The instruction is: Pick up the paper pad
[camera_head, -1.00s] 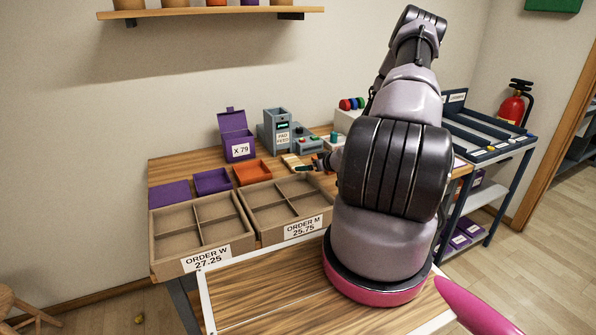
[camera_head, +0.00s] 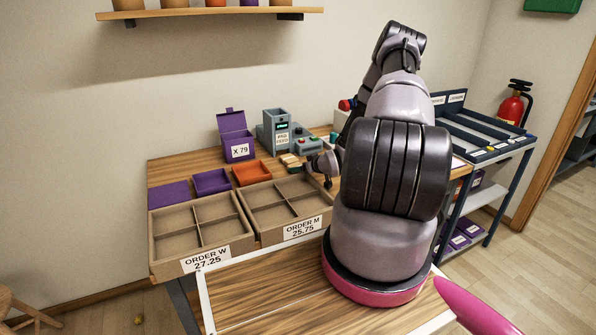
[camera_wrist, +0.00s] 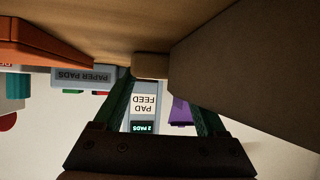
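The paper pad is probably the small cream-tan block (camera_head: 290,160) on the table in front of the grey pad feed machine (camera_head: 277,130). In the wrist view a tan block (camera_wrist: 150,65) shows beyond the gap between my fingertips. I cannot tell whether a finger touches it. My gripper (camera_wrist: 155,85) is open, its two dark fingers apart with the upside-down PAD FEED sign visible between them. In the head view my gripper is small and partly hidden, just right of the block. The machine's display (camera_wrist: 145,127) reads 2 PADS.
Two divided cardboard order boxes, ORDER W (camera_head: 205,257) and ORDER M (camera_head: 302,228), stand in front. An orange tray (camera_head: 252,174), a purple tray (camera_head: 211,181) and an open purple box (camera_head: 238,147) stand left of the block. A brown wall (camera_wrist: 250,70) is close in the wrist view.

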